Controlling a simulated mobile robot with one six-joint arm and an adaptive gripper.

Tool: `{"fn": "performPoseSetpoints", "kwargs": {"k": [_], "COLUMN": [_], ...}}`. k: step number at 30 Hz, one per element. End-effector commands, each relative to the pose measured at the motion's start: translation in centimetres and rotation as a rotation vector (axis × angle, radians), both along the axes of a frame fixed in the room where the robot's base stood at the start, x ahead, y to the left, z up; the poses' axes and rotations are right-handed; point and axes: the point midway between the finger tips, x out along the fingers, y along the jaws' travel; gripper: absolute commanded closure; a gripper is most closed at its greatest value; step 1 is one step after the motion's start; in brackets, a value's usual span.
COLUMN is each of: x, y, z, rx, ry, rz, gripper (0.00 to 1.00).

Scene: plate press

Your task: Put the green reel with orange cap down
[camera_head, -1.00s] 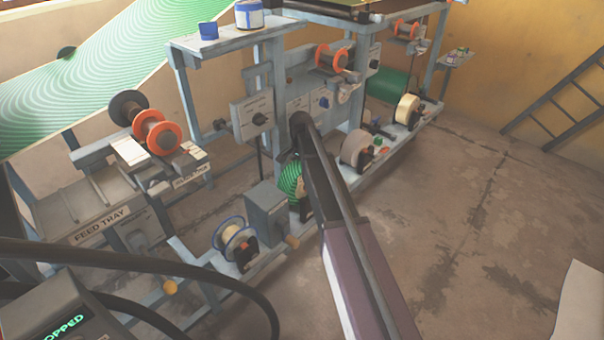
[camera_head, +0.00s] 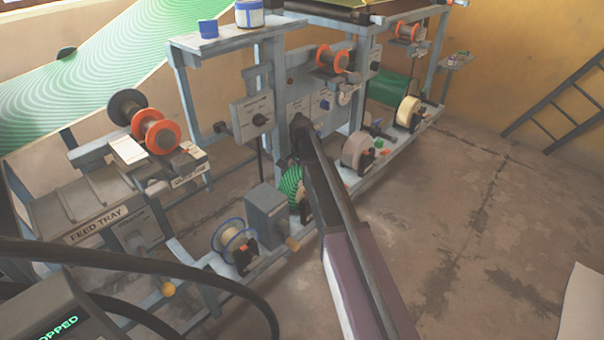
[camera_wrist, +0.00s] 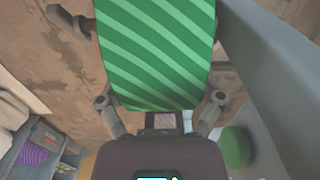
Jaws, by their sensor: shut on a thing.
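A green reel with diagonal light stripes (camera_wrist: 158,50) fills the upper middle of the wrist view. My gripper (camera_wrist: 160,101) is shut on it, with one finger at each side. In the head view a green striped reel (camera_head: 290,184) shows low on the machine's frame, partly hidden behind my arm. My gripper is hidden there. I cannot make out the orange cap or whether the reel touches a support.
A grey box (camera_head: 266,219) and a blue-rimmed reel (camera_head: 232,243) stand left of the green reel on the lower rail. A pale reel (camera_head: 357,149) stands to the right. A grey beam (camera_wrist: 272,65) runs close beside the held reel.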

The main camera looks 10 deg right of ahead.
Motion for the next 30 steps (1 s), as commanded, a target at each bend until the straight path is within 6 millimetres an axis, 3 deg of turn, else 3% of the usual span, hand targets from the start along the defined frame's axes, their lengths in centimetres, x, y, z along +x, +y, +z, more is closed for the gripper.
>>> {"fn": "performPoseSetpoints", "kwargs": {"k": [8, 9, 10, 11, 30], "x": [0.0, 0.0, 0.0, 0.0, 0.01], "y": [-0.03, -0.03, -0.04, -0.04, -0.06], "z": [-0.29, -0.32, -0.31, -0.31, 0.29], "rx": [0.0, 0.0, 0.0, 0.0, 0.0], "ry": [0.0, 0.0, 0.0, 0.0, 0.0], "rz": [0.0, 0.0, 0.0, 0.0, -0.001], "gripper": [0.76, 0.12, 0.03, 0.0, 0.0]}}
